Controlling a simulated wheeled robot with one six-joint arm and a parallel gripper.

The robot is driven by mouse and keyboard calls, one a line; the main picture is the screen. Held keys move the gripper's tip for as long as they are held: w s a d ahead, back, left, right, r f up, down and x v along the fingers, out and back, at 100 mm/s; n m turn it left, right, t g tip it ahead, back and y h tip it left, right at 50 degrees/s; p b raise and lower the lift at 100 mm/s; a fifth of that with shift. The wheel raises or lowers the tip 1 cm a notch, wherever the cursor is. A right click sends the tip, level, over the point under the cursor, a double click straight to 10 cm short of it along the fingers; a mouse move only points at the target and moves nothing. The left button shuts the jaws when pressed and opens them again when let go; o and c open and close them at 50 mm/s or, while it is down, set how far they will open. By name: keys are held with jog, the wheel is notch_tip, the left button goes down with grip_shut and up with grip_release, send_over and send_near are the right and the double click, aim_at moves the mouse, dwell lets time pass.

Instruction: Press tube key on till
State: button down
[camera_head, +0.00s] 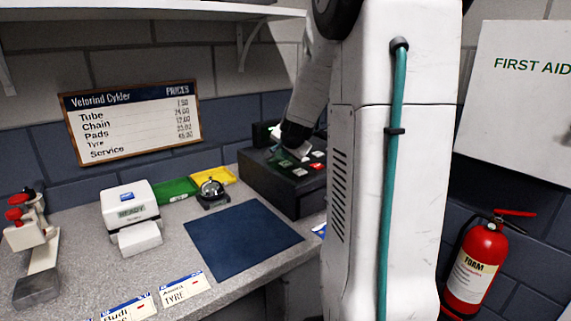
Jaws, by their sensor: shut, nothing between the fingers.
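The till (285,190) is a dark box at the back right of the counter, with green, white and red keys on its sloped top. My gripper (291,148) is shut and empty, at the left part of the till's keys. I cannot tell whether its tips touch a key. Green keys (287,163) show just below it, and a red key (317,166) and white keys are to the right. The labels on the keys are too small to read. My arm and column hide the till's right side.
A blue mat (240,240) lies clear in front. A price board (132,122) hangs behind. A fire extinguisher (478,265) is at right.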

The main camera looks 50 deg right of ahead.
aim_at(286, 165)
notch_tip(286, 165, up, 6)
dwell(0.6)
dwell(2.4)
